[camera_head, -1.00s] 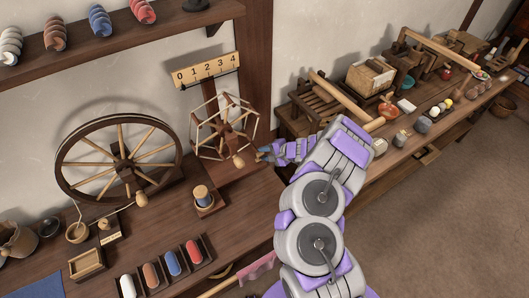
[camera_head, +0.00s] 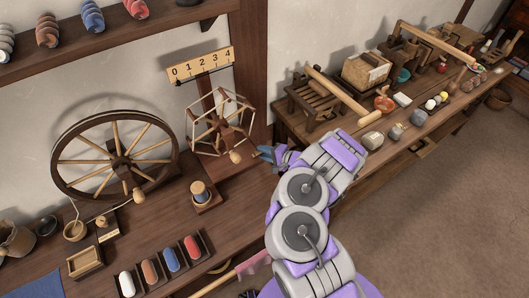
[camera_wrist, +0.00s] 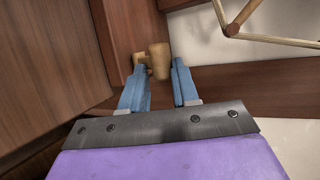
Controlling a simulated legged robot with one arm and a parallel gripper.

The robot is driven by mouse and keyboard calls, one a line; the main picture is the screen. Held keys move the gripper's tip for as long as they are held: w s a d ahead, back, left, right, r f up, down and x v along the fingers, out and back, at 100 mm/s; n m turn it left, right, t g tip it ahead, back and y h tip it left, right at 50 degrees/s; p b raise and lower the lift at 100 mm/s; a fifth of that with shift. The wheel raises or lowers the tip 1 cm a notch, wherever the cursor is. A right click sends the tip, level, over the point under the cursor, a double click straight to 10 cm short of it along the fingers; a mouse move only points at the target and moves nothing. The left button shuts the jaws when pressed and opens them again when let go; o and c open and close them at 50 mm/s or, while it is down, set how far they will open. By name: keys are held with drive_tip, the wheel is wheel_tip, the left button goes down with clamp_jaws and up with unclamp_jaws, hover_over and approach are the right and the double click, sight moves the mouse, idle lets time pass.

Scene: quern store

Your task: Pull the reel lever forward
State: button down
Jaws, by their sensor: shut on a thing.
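The spoked reel (camera_head: 220,122) stands on the bench below a number scale (camera_head: 203,66) marked 0 to 4. A tan crank knob (camera_head: 236,157) shows at its front. My gripper (camera_head: 259,154) is just right of the reel, at the wall post. In the wrist view, its blue fingers (camera_wrist: 160,68) are shut on a tan wooden knob (camera_wrist: 159,58), which I take to be the reel lever's grip. In the head view the fingers mostly hide this grip. Part of the reel frame also shows in the wrist view (camera_wrist: 240,18).
A large spinning wheel (camera_head: 117,157) stands left of the reel, with a spool (camera_head: 199,189) on a small base in front. Coloured rolls (camera_head: 170,260) lie in trays at the front. The right bench (camera_head: 433,128) is crowded. Open floor (camera_head: 450,220) lies at lower right.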

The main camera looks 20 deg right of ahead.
drive_tip(key=shift+f, duration=0.15)
drive_tip(key=c, duration=0.8)
unclamp_jaws()
drive_tip(key=shift+c, duration=0.2)
drive_tip(key=p+v, duration=0.6)
drive_tip(key=v, duration=1.1)
drive_tip(key=shift+s+d, duration=0.1)
drive_tip(key=shift+s, duration=0.05)
